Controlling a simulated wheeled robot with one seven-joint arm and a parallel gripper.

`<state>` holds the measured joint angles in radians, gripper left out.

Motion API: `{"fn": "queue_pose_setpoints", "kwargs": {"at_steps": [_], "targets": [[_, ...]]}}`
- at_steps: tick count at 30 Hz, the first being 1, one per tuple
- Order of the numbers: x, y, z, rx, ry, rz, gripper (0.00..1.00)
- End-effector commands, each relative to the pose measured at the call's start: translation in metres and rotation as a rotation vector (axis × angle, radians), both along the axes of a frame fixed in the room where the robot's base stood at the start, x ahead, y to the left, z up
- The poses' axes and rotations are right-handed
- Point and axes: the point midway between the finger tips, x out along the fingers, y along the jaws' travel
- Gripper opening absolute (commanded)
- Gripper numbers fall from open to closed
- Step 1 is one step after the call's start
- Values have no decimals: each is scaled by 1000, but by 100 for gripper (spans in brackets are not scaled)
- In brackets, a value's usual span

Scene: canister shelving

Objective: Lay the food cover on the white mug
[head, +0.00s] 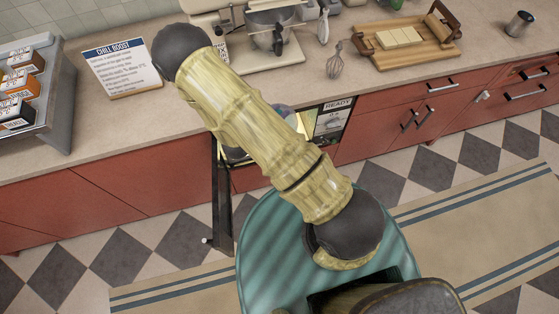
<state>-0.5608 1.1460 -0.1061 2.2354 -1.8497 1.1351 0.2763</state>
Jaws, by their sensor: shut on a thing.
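My gripper is not visible; my own arm crosses the middle of the head view and may hide it. I cannot make out the food cover or the white mug in this view. Behind my arm, a built-in appliance (332,118) with a "READY" display is set in the red cabinet front. A dark upright panel (223,195), which looks like its open door, stands out on the left. The lit opening shows only in small pieces around my arm, and I cannot tell what is in it.
The counter carries a "CHILL BOOST" sign (121,68), a rack (45,95) of small boxes, a stand mixer (275,30), a whisk (335,62), a wooden tray (435,48) and a metal cup (520,23). A striped rug (480,225) lies on the checkered floor.

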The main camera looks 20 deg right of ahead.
Motion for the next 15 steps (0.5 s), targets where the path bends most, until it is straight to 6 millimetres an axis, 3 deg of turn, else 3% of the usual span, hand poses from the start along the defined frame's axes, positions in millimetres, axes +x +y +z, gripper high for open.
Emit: {"fn": "queue_pose_setpoints", "kwargs": {"at_steps": [5, 15], "targets": [[0, -1, -22, 0, 1, -2, 1], [0, -1, -97, 0, 1, -2, 1]]}}
